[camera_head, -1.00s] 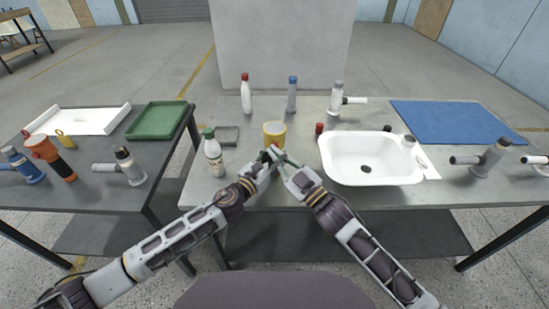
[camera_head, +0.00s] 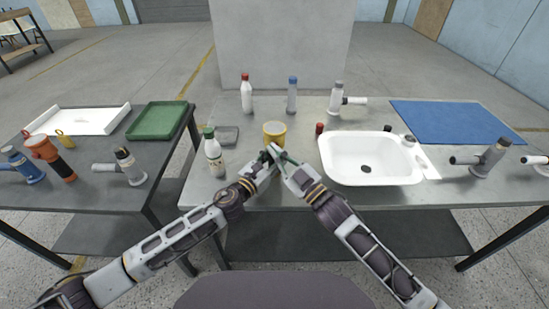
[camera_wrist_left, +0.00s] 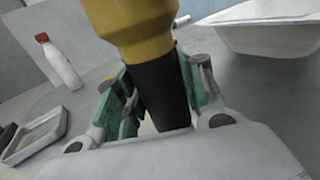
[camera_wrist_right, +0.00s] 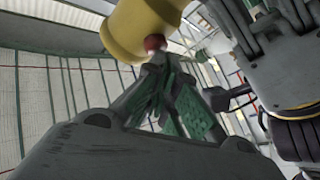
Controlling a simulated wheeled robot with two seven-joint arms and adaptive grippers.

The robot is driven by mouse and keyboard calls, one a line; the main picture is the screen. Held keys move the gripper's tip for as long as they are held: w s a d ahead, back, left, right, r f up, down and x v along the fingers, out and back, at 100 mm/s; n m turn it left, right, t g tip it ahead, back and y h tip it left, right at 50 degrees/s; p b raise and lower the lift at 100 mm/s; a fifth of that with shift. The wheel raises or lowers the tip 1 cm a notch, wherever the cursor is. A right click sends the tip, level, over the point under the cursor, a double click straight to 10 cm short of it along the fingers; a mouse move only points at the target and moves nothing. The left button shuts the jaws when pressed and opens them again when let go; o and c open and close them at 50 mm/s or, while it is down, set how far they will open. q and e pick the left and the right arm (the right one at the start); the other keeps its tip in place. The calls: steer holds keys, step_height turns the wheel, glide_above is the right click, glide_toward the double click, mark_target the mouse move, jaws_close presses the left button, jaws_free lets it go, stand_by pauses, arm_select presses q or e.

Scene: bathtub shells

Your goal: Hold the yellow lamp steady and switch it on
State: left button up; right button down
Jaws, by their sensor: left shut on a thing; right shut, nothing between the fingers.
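The yellow lamp (camera_head: 274,134) is at the front of the middle table, in front of my grippers. In the left wrist view its yellow head (camera_wrist_left: 138,28) sits above a black handle (camera_wrist_left: 160,92). My left gripper (camera_head: 263,160) is shut around that handle. In the right wrist view the lamp's yellow body (camera_wrist_right: 135,28) carries a red button (camera_wrist_right: 154,42). My right gripper (camera_wrist_right: 158,62) is shut and empty, its tips at the button, touching it or very close. I cannot tell if the lamp is lit.
A white basin (camera_head: 340,172) stands right of the lamp, and a white bottle with a green cap (camera_head: 214,158) stands left. Several bottles stand farther back.

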steer(key=shift+s, duration=0.15)
stand_by(0.4)
steer(key=shift+s, duration=0.3)
steer(key=shift+s, duration=0.15)
steer(key=shift+s, duration=2.85)
arm_select(q)
steer(key=o, duration=1.2)
steer(key=shift+v, duration=6)
